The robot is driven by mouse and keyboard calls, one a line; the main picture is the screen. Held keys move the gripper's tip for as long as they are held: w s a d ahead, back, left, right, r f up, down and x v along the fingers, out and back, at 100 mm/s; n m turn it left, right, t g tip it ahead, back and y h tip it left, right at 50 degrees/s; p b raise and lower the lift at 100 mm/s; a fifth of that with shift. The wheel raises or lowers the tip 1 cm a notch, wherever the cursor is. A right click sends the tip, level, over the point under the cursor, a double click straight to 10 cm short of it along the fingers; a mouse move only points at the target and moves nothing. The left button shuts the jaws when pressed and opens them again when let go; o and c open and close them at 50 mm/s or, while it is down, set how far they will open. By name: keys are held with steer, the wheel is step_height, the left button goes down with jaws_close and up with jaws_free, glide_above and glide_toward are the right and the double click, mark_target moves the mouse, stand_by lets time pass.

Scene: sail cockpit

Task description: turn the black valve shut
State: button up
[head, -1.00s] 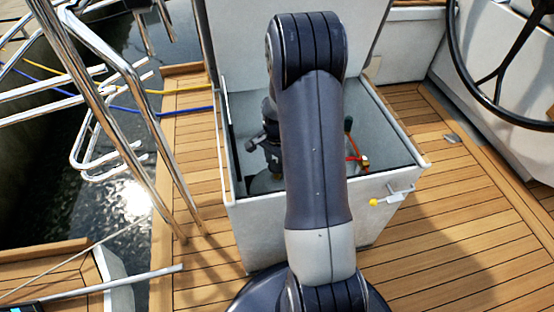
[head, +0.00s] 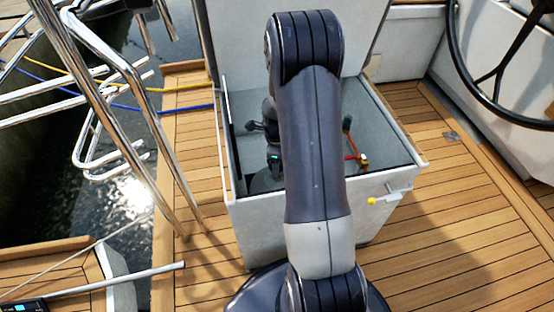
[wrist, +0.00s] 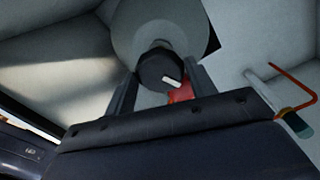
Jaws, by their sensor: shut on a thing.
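The black valve (wrist: 152,68) is a round dark knob with a white mark on its face, in front of a pale grey cylinder (wrist: 145,25) in the wrist view. My gripper (wrist: 163,80) has one finger on each side of the knob and is shut on it. A small red part (wrist: 181,94) shows between the fingers, just below the knob. In the head view my arm hides the valve and the fingertips; part of my wrist shows inside the open locker, above the grey cylinder (head: 264,182).
The pale locker (head: 290,232) has its lid (head: 235,40) raised behind my arm. A red pipe with a brass fitting (head: 362,160) lies inside at right. A yellow-tipped lever (head: 385,198) sticks out of the front wall. Steel rails (head: 125,70) stand left; teak deck (head: 450,220) is clear at right.

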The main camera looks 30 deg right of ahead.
steer(key=m, duration=0.5)
stand_by(0.8)
steer(key=o, duration=1)
steer(key=shift+c, duration=0.2)
step_height(320, 180, up, 11)
steer(key=p, duration=0.3)
steer(key=shift+f, duration=0.2)
step_height(320, 180, down, 11)
steer(key=b, duration=0.2)
steer(key=shift+b, duration=0.4)
steer(key=shift+r, duration=0.2)
